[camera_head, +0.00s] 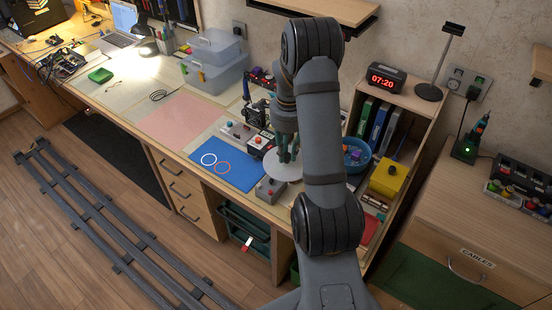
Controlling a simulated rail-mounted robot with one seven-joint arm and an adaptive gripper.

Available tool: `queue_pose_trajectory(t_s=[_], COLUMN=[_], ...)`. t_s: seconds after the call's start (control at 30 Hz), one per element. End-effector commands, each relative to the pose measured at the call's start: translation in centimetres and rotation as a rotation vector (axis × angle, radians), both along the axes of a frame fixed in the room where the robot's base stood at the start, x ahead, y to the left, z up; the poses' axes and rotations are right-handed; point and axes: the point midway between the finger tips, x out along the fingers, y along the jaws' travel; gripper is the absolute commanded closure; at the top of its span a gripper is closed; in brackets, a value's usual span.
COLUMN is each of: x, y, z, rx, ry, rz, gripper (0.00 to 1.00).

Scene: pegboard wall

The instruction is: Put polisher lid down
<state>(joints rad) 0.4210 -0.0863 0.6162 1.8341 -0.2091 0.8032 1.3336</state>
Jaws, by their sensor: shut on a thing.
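My gripper (288,154) points down over the workbench, right of the blue mat. It is shut on a pale grey round disc (283,171), which I take to be the polisher lid. The disc looks about level; whether it touches anything below cannot be told from this view. A small grey box with a red knob (270,188) is just in front of the disc, partly under its edge in the picture. The polisher itself cannot be made out for certain.
The blue mat (230,172) with a white and an orange ring is left of the disc. A pink mat (182,116) lies farther left. A blue bowl (356,155) and a yellow box (388,178) are to the right. Storage boxes (214,70) stand behind.

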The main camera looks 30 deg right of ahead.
Motion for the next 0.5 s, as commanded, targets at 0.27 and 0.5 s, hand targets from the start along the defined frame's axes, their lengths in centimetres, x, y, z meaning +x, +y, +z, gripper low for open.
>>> queue_pose_trajectory(t_s=[0.27, 0.5], x=[4.2, 4.5], y=[1.2, 1.4], z=[-2.5, -4.4], rx=[0.001, 0.001], ry=[0.002, 0.006], rz=[0.000, 0.001], gripper=[1.00, 1.00])
